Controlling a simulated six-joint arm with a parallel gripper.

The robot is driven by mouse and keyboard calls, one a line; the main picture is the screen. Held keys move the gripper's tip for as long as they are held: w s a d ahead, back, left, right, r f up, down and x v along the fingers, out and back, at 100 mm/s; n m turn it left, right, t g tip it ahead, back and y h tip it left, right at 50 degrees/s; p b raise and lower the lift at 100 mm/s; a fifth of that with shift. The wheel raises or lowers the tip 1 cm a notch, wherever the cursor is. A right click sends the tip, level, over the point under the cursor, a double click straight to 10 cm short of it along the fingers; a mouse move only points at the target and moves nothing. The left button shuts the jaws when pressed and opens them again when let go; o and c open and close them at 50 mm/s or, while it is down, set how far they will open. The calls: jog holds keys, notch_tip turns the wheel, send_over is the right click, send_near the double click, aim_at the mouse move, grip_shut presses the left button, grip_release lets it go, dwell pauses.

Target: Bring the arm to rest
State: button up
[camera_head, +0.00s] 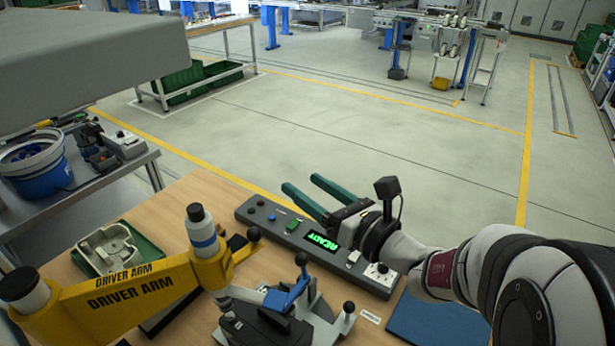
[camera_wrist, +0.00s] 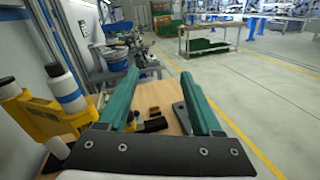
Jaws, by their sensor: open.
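My gripper (camera_head: 318,197) is at the end of my arm, which comes in from the right in the head view. Its two green fingers are apart and nothing is between them. It hangs above the dark control panel (camera_head: 275,228), whose display shows "READY" in green. In the wrist view, the gripper (camera_wrist: 160,88) also shows open and empty, pointing out over the wooden table toward the hall. I cannot tell the exact height of the fingers above the panel.
The yellow driver arm (camera_head: 135,287) stands at the left of the wooden table (camera_head: 180,195). A black fixture with a blue lever (camera_head: 287,296) stands at the front. A green tray (camera_head: 145,250) holds a pale housing. A blue pad (camera_head: 437,320) lies at the right.

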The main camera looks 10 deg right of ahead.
jog(key=shift+s+d+r, duration=0.15)
jog(key=shift+d+r, duration=0.1)
jog(key=shift+d, duration=0.15)
jog(key=s+a+f+n+g+y, duration=0.3)
jog(key=s+a+f+n+g, duration=0.1)
jog(key=s+a+n+g, duration=0.85)
jog(key=s+f+n+g+h, duration=0.2)
jog(key=s+f+n+h, duration=0.15)
jog(key=s+n, duration=0.4)
jog(key=s+d+f+n+g+h, duration=0.1)
jog(key=s+d+f+n+h, duration=0.4)
jog(key=s+d, duration=0.4)
jog(key=shift+f+n+h, duration=0.25)
jog(key=shift+n+h, duration=0.55)
jog(key=shift+h, duration=0.15)
